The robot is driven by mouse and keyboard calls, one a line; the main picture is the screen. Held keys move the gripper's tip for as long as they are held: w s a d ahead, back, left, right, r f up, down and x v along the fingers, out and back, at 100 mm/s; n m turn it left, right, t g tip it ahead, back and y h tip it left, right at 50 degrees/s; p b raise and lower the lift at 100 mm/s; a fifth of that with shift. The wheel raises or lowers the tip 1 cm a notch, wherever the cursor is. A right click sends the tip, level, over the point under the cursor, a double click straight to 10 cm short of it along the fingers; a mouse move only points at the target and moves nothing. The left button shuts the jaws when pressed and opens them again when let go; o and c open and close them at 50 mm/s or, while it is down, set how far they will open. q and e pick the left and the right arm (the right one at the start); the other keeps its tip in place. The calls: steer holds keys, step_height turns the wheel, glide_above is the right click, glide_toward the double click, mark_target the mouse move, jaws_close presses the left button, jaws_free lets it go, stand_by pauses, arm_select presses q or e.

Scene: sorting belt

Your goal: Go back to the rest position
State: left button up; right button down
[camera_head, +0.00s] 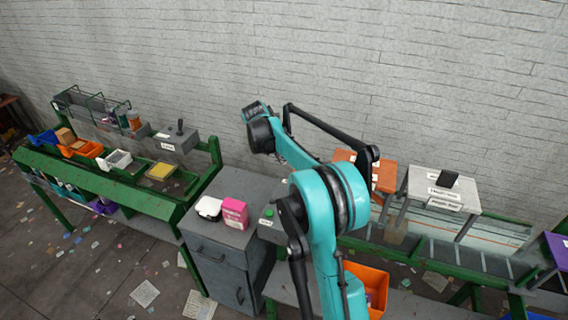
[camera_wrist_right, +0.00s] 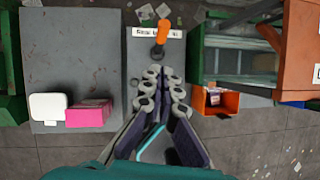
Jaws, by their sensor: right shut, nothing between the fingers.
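My right arm reaches in from the bottom of the head view, its dark wrist end and right gripper (camera_head: 260,132) raised high in front of the white wall; the fingers cannot be made out there. In the right wrist view the fingers of the right gripper (camera_wrist_right: 162,82) come together and hold nothing. Below them is a grey box (camera_wrist_right: 138,62) with a white label and an orange-handled lever (camera_wrist_right: 163,36); a gap to the box is hard to judge. My left gripper is in neither view.
A grey cabinet (camera_head: 218,248) bears a white box (camera_head: 208,208) and a pink box (camera_head: 234,212). An orange table (camera_head: 384,176), a white table (camera_head: 443,183) and an orange crate (camera_head: 376,278) are to the right.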

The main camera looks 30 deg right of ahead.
steer(key=shift+w+a, duration=0.1)
steer(key=shift+w, duration=0.05)
stand_by(0.3)
steer(key=s+a+r+m+t+y+b, duration=0.25)
steer(key=s+a+m+b, duration=0.25)
steer(key=s+a+m, duration=0.9)
steer(key=s+a+f+m+t+y+b, duration=0.1)
steer(key=s+a+f+m, duration=0.2)
steer(key=s, duration=0.6)
steer(key=s+a+f+m+t+y+b, duration=0.1)
steer(key=s+a+f+m+t+b, duration=0.1)
steer(key=s+f+m, duration=0.5)
steer(key=s+a, duration=0.1)
steer(key=s, duration=0.1)
steer(key=shift+s+a+f, duration=0.2)
steer(key=shift+s, duration=0.1)
